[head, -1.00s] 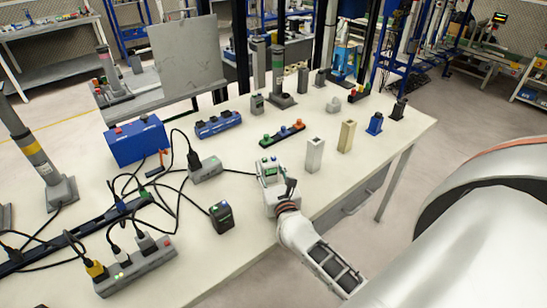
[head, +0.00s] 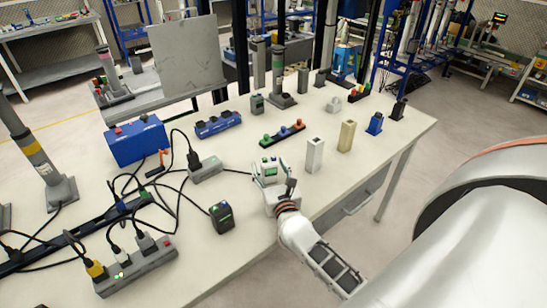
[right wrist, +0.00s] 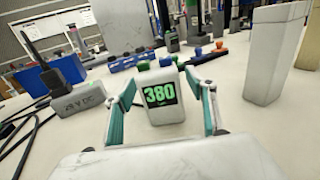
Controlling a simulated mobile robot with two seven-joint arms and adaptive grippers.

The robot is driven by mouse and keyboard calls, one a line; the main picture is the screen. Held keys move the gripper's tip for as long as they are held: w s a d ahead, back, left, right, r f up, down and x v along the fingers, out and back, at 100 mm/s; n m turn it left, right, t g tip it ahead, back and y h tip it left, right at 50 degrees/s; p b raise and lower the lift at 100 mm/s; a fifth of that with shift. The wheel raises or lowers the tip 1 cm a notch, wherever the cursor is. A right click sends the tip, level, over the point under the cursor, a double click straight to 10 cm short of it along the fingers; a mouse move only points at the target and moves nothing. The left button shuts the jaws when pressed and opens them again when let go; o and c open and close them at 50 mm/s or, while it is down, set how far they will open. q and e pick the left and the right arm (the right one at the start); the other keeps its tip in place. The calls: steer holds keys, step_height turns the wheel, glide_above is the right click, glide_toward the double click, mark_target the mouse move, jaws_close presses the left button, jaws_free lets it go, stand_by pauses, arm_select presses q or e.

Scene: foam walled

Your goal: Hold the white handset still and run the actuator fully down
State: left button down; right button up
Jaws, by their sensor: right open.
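My right gripper (head: 271,174) is open at the handset. In the right wrist view its two teal-lined fingers (right wrist: 160,106) stand at the left and right of the handset, with gaps showing. Grey columns on square bases stand at the left (head: 45,160) and at the back (head: 277,78); I cannot tell which is the actuator. My left gripper is out of view.
A grey adapter (head: 206,169) with a black plug and a dark box (head: 221,217) sit left of the handset. A light post (head: 314,155) and a tan post (head: 346,137) stand to its right. Black cables and a power strip (head: 137,268) crowd the left side.

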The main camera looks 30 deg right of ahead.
steer(key=v, duration=1.2)
